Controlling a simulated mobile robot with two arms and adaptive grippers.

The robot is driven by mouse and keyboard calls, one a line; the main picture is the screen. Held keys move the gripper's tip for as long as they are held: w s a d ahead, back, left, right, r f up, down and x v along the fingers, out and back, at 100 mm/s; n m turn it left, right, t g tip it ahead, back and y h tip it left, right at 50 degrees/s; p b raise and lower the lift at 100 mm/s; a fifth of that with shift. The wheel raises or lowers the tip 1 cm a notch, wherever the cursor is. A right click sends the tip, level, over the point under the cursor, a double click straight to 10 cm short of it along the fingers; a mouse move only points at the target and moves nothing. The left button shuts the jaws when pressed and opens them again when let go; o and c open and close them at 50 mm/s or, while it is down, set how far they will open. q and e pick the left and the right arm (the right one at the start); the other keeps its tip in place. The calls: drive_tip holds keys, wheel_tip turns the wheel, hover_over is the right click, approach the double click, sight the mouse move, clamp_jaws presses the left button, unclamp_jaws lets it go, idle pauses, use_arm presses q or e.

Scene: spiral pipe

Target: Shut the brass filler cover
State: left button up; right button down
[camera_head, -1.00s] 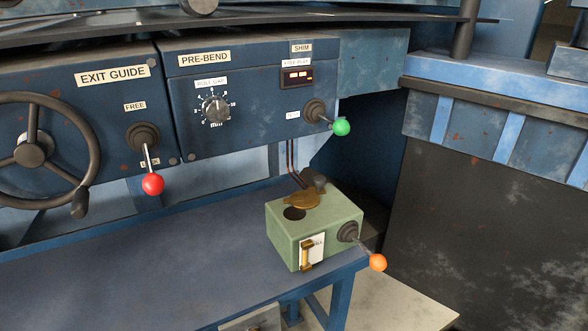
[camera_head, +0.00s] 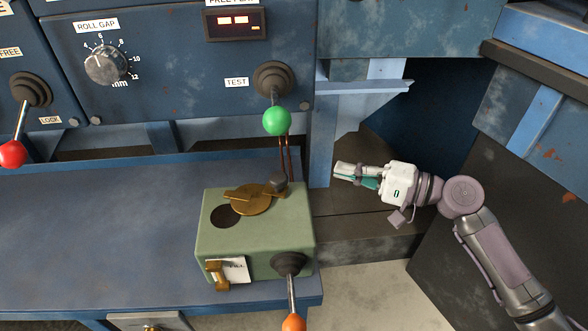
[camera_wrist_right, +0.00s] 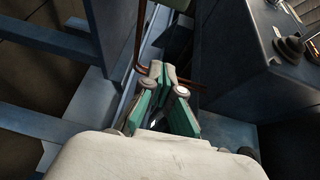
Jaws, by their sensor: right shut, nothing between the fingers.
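The brass filler cover (camera_head: 250,201) lies on top of the green box (camera_head: 255,240), swung aside from the dark round filler hole (camera_head: 225,215). The hole is uncovered to the left of the cover. A dark pivot knob (camera_head: 279,184) sits at the box's back right corner. My right gripper (camera_head: 340,171) is shut and empty, to the right of the box and apart from it, with its fingers pointing left. In the right wrist view its fingertips (camera_wrist_right: 162,70) are together. My left gripper is not in view.
The box stands on the right end of a blue bench (camera_head: 90,245). A green-knobbed lever (camera_head: 277,120) hangs above and behind the cover, near two thin copper pipes (camera_head: 285,155). An orange-knobbed lever (camera_head: 293,322) sticks out from the box's front.

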sight(292, 182)
drive_tip(key=shift+n+g+y, duration=0.4)
drive_tip(key=shift+g+y, duration=0.2)
drive_tip(key=a+r+p, duration=0.1)
drive_tip(key=a+p, duration=0.1)
drive_tip(key=a, duration=0.1)
drive_tip(key=s+a+r+p, duration=0.1)
drive_tip(key=a+p, duration=0.1)
drive_tip(key=a, duration=0.2)
drive_tip(key=s+a+r+p, duration=0.1)
drive_tip(key=a+r+p, duration=0.1)
drive_tip(key=a, duration=0.2)
drive_tip(key=shift+s, duration=0.3)
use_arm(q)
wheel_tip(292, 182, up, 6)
use_arm(e)
drive_tip(key=shift+f, duration=0.15)
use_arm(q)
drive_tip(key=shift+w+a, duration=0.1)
use_arm(e)
drive_tip(key=shift+w, duration=0.1)
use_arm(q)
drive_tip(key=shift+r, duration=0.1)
